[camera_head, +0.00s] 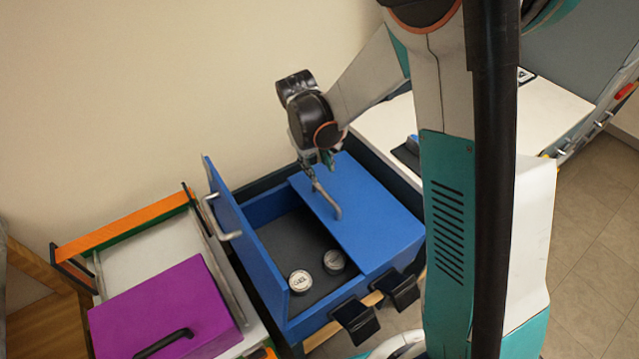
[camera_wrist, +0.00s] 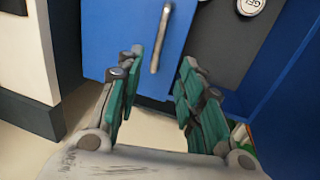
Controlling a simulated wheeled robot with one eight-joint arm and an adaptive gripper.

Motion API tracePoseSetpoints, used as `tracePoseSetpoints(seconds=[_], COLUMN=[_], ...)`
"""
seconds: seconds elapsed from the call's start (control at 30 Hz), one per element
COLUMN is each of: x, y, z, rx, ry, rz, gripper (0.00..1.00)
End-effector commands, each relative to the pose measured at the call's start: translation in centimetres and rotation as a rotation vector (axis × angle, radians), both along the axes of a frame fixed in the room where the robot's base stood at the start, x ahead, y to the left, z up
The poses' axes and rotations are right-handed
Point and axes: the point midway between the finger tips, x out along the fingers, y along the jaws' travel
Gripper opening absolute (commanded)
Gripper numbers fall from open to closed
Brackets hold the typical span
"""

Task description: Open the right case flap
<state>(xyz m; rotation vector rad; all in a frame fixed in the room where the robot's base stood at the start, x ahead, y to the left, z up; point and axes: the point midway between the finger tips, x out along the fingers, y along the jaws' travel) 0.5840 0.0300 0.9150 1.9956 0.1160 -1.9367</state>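The blue case (camera_head: 270,335) has two flaps. Its left flap (camera_head: 245,235) stands upright, open, with a silver handle. The right case flap (camera_head: 375,222) lies flat and closed, also seen in the wrist view (camera_wrist: 110,35). Its silver bar handle (camera_head: 327,199) runs up between my fingers in the wrist view (camera_wrist: 161,38). My gripper (camera_wrist: 160,62) is open, its two green-padded fingers spread on either side of the handle's near end. In the head view my gripper (camera_head: 318,160) is at the handle's far end. I cannot tell if it touches.
Two round labelled tins, one (camera_head: 300,281) nearer and one (camera_head: 334,262) farther, sit on the case's dark floor under the open flap. Black latches (camera_head: 357,322) hang at the front. A purple-lidded box (camera_head: 165,310) stands left; a white surface (camera_head: 385,130) lies behind.

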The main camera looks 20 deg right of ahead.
Motion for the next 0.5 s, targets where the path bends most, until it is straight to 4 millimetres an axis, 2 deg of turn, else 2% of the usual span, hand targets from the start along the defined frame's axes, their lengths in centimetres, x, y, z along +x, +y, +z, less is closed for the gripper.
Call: tracePoseSetpoints(seconds=[0.17, 0.5], x=[0.1, 0.5], y=[-0.3, -1.5], z=[-1.8, -8.3], rx=[0.000, 0.000], ry=[0.001, 0.001], rz=[-0.001, -0.001], gripper=[0.35, 0.35])
